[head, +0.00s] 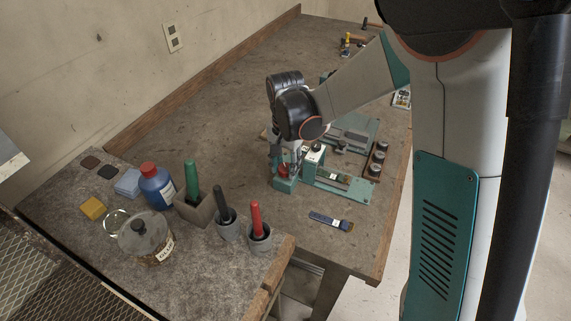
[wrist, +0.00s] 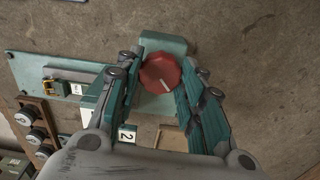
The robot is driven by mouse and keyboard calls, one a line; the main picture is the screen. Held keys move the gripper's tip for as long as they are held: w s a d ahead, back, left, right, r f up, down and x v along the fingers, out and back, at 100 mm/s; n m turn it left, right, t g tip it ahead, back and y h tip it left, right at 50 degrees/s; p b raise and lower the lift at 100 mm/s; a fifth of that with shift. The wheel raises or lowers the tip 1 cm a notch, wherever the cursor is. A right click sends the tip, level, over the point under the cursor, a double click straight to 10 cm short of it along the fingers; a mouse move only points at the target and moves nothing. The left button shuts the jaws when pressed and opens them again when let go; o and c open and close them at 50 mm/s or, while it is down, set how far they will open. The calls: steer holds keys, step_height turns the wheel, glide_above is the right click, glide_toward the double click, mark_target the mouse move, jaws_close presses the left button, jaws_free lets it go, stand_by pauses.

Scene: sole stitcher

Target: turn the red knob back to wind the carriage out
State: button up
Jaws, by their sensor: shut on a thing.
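The red knob (wrist: 160,73) shows in the wrist view as a ribbed disc with a white line on its face, pointing to the lower right. It sits on a teal block (wrist: 168,46) of the stitcher. My gripper (wrist: 160,80) has its two fingers on either side of the knob and is shut on it. In the head view my gripper (head: 280,160) reaches down over the left end of the teal machine (head: 325,190), and the red knob (head: 283,170) is mostly hidden by it. A plate marked 2 (wrist: 127,134) shows between the fingers; the carriage cannot be told clearly.
In the head view a blue bottle (head: 157,188), a glass jar (head: 146,240), a green-handled tool (head: 191,180) in a block and a red-handled tool (head: 256,220) in a cup stand at the front left. A brush-like tool (head: 331,221) lies in front of the machine. The bench behind is largely clear.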

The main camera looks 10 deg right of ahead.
steer(key=n, duration=1.3)
steer(key=shift+n, duration=0.4)
steer(key=n, duration=1.3)
steer(key=shift+n, duration=0.4)
steer(key=o, duration=1.1)
